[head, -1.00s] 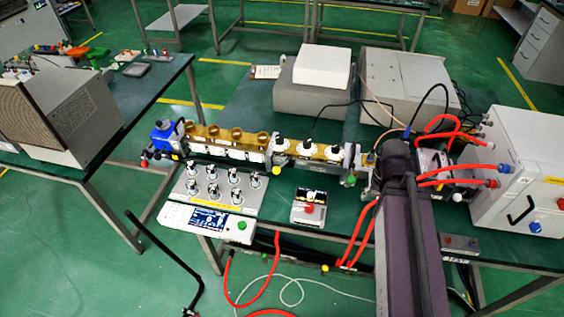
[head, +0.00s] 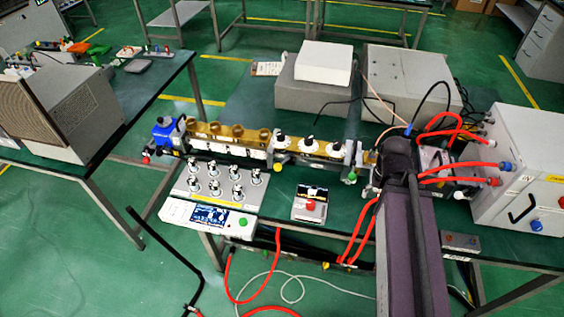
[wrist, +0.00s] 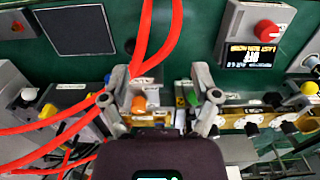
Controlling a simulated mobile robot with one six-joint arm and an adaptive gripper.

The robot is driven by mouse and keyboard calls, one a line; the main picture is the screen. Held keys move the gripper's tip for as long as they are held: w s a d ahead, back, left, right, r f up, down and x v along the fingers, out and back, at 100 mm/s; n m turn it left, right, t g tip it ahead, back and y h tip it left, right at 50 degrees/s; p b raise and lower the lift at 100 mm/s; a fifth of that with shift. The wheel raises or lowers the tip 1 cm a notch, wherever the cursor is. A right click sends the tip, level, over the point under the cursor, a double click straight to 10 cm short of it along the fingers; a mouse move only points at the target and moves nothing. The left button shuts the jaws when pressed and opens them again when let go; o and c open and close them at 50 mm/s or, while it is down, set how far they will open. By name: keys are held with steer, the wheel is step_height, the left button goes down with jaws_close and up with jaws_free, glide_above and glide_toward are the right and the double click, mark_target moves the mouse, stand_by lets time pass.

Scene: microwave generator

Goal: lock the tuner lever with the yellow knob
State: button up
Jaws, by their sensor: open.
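The tuner (head: 308,147), a gold block with several white dials, sits mid-bench in the head view; its dials show at right in the wrist view (wrist: 268,122). A yellow knob (head: 277,167) is at its front left end, and a yellow knob (wrist: 308,88) shows at the far right of the wrist view. A green knob (head: 351,177) is at the tuner's right end; it also shows in the wrist view (wrist: 190,98). My gripper (wrist: 161,90) is open and empty over the line, beside the green knob and left of the yellow one. In the head view my arm hides it.
Red hoses (wrist: 145,45) cross between and left of my fingers. A small box with a red knob (head: 310,203) stands in front of the tuner. A panel of several switches (head: 222,185) is front left. A white cabinet (head: 525,180) stands right.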

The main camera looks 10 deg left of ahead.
steer(key=w+a+r+m+p, duration=0.2)
steer(key=w+a+m, duration=0.45)
steer(key=a, duration=0.65)
step_height(320, 180, up, 2)
steer(key=m+t+y+p, duration=0.1)
steer(key=m+t+p, duration=0.1)
steer(key=m, duration=0.2)
glide_above(279, 165)
steer(key=s+d, duration=0.1)
steer(key=s, duration=0.1)
steer(key=shift+d+r, duration=0.1)
steer(key=shift+d, duration=0.1)
steer(key=shift+f, duration=0.2)
steer(key=f+b, duration=0.4)
steer(key=w+a+f+b, duration=0.1)
steer(key=f+b, duration=0.3)
steer(key=b, duration=0.1)
steer(key=w+f+b, duration=0.1)
steer(key=f+b, duration=0.3)
steer(key=f, duration=0.1)
steer(key=shift+a+f+b, duration=0.1)
steer(key=shift+a+b, duration=0.2)
steer(key=shift+b, duration=0.05)
steer(key=shift+c, duration=0.3)
jaws_close()
